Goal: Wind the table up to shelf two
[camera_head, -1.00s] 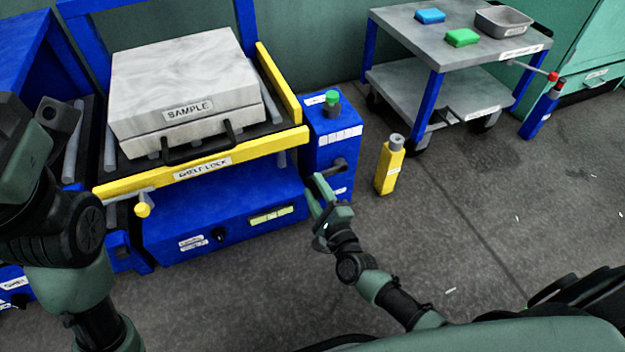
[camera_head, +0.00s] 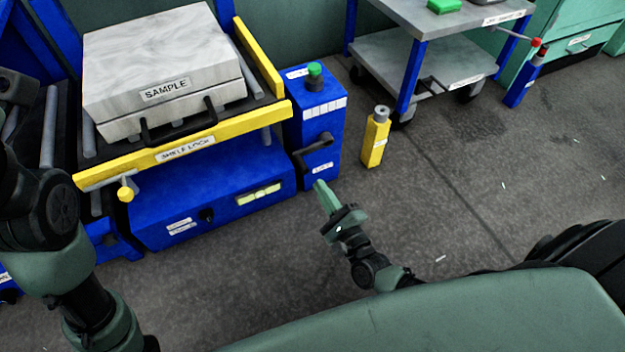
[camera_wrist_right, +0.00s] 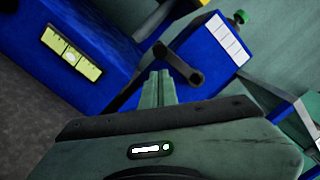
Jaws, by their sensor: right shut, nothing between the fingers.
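The blue press table (camera_head: 215,207) stands at left with a yellow shelf-lock bar (camera_head: 225,130) across its front. A grey sample block (camera_head: 160,70) with a black handle lies on its rollers. A blue post (camera_head: 312,115) beside it carries a green button, a scale and a dark crank (camera_head: 313,152). The crank also shows in the right wrist view (camera_wrist_right: 178,65), just beyond my fingers. My right gripper (camera_head: 322,197) is shut and empty, below and apart from the crank in the head view. My left arm is at the left edge; its fingers are out of frame.
A yellow canister (camera_head: 375,140) stands on the floor right of the post. A grey cart (camera_head: 400,65) with blue legs is behind it, with a red-knobbed handle (camera_head: 536,43) at its right. The floor at right is mostly clear.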

